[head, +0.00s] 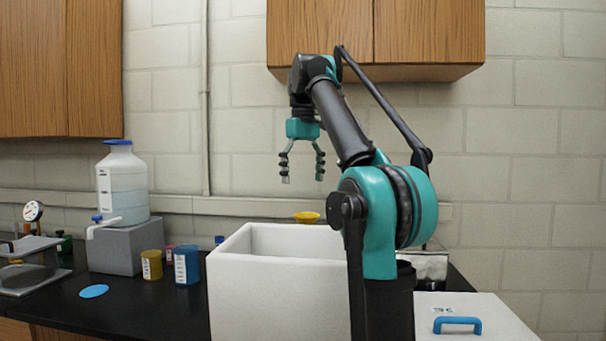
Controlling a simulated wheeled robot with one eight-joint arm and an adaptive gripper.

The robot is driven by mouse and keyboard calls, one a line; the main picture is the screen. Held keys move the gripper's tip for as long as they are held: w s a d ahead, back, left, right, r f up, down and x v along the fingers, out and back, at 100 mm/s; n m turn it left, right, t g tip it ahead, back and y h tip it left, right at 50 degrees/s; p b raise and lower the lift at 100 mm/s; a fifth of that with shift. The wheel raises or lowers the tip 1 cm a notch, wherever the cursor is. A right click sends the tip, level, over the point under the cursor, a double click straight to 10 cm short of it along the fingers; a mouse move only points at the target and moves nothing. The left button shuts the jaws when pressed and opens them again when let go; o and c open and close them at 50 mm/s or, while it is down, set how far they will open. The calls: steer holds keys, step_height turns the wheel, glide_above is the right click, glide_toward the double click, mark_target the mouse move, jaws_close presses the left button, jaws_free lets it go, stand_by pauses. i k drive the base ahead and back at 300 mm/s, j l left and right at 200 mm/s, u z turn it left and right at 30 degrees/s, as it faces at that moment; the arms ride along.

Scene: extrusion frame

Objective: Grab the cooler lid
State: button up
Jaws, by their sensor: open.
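The cooler lid (490,311) is a flat white panel with a blue handle (457,325) on top. It lies at the lower right of the head view, beside the white cooler box (275,290), partly cut off by the bottom edge. The cooler box stands open in front of the counter, partly hidden by my arm. My gripper (302,179) is open and empty, pointing down, high above the cooler box and to the left of the lid.
The black counter (130,303) holds a blue cup (187,265), a yellow cup (151,265) and a carboy (122,185) on a grey block (118,250). Wooden cabinets (425,35) hang above. A silvery item (430,266) stands behind the lid.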

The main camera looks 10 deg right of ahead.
mark_target(448, 319)
steer(key=k, duration=1)
